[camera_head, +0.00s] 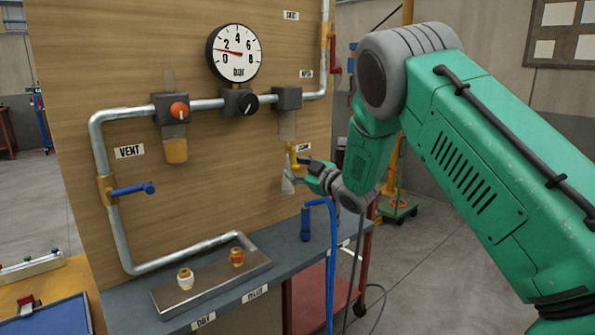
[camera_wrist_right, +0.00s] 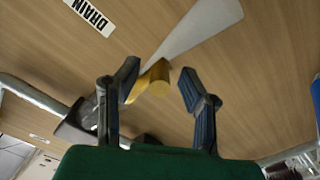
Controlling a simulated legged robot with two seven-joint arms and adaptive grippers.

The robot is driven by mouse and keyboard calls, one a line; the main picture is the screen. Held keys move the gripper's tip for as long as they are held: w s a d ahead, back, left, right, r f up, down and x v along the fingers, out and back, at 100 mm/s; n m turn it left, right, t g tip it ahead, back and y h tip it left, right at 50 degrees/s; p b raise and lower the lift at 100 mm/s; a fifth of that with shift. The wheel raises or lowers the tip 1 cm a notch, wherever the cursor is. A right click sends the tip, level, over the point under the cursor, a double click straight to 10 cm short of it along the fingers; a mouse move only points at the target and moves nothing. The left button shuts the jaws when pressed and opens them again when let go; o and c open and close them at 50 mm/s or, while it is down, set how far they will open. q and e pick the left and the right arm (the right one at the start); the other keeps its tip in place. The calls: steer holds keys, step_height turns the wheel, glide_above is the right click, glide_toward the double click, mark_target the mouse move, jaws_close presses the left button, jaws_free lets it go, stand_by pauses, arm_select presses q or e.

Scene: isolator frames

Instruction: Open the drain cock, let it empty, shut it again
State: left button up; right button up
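The brass drain cock (camera_head: 292,156) hangs under a clear bowl (camera_head: 287,125) on the board, beside the DRAIN label (camera_head: 303,147). In the right wrist view the brass piece (camera_wrist_right: 150,82) lies between the two fingers of my right gripper (camera_wrist_right: 160,82). The fingers stand apart, with a gap on the right side; contact on the left cannot be told. A pale cone shape (camera_wrist_right: 195,32) spreads from the brass piece; in the head view it shows below the cock (camera_head: 288,184). I cannot tell whether it is fluid. My right gripper (camera_head: 297,172) partly hides the cock area. My left gripper is out of view.
A black regulator knob (camera_head: 240,102), an orange-knobbed unit (camera_head: 174,109) and a blue-handled vent valve (camera_head: 133,189) sit on the pipes. A metal tray (camera_head: 210,284) lies below. A blue hose (camera_head: 332,260) hangs near my right arm.

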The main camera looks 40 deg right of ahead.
steer(key=shift+s+f, duration=0.1)
steer(key=shift+s, duration=0.05)
steer(key=s+d, duration=0.1)
steer(key=s, duration=1)
steer(key=shift+s, duration=0.3)
steer(key=shift+d, duration=0.1)
steer(key=shift+f, duration=0.1)
